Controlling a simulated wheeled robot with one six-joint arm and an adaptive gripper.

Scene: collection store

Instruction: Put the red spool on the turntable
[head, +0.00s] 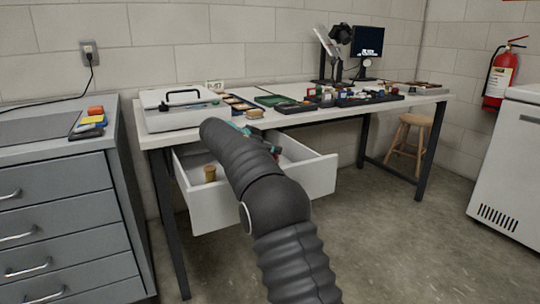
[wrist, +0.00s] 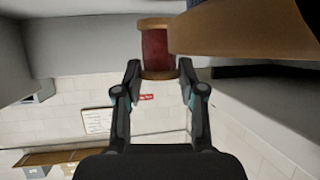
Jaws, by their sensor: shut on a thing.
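The red spool (wrist: 155,45) has a dark red middle and wooden end discs. It shows at the top of the wrist view. My gripper (wrist: 160,72) is shut on it, with one finger on each side of its near end disc. A large round-edged wooden piece (wrist: 245,30) is close beside the spool on the right; I cannot tell whether it is the turntable or whether they touch. In the head view my arm hides the spool and most of my gripper, which is near the table's front edge above the open drawer. I cannot pick out the turntable there.
The white drawer (head: 317,178) stands open below the table (head: 295,122), with a wooden spool-like piece (head: 210,173) inside. A white case (head: 180,112), a small tan block (head: 255,113) and trays of small items crowd the tabletop. A grey cabinet (head: 62,205) stands left.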

